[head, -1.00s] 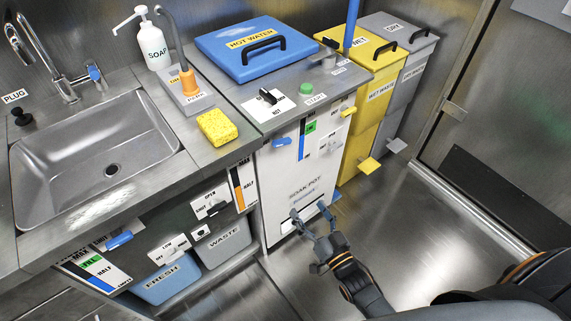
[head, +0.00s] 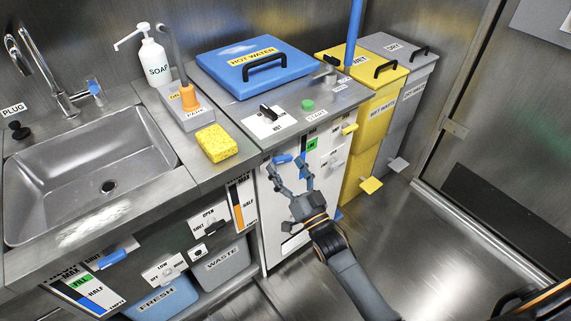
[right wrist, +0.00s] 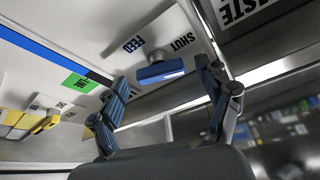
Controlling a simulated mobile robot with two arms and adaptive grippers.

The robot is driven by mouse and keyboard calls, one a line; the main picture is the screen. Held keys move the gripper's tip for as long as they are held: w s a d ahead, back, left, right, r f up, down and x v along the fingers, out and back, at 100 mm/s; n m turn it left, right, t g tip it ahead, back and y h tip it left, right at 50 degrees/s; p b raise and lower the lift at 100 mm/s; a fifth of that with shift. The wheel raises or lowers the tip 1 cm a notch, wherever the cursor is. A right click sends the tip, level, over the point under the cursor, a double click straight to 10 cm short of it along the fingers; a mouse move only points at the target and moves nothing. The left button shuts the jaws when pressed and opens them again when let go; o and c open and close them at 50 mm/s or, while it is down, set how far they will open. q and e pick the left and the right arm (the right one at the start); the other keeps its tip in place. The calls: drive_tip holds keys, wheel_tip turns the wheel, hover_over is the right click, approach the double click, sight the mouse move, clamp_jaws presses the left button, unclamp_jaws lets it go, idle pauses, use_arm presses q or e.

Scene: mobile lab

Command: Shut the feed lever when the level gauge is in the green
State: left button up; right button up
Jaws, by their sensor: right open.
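The blue feed lever (head: 283,158) sits on the upper white front of the soak pot cabinet (head: 270,205). In the right wrist view the lever (right wrist: 160,72) is beside the labels FEED and SHUT. The level gauge (head: 303,160) is to its right. In the right wrist view the gauge's blue column (right wrist: 45,50) ends about alongside the green mark (right wrist: 80,82), with a dark stretch beyond. My right gripper (head: 289,162) is open, its fingertips on either side of the lever; contact cannot be told.
A yellow wet waste bin (head: 375,110) with a yellow pedal (head: 371,185) stands right of the cabinet. The blue hot water lid (head: 255,70) is above. A sink (head: 90,170) and a sponge (head: 216,142) are left. The floor at the right is clear.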

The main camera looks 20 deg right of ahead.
use_arm(q)
drive_tip(key=shift+w+r, duration=0.15)
drive_tip(key=shift+r, duration=0.05)
use_arm(e)
drive_tip(key=shift+w+a+r, duration=0.1)
drive_tip(key=shift+w+r, duration=0.1)
drive_tip(key=shift+w, duration=0.3)
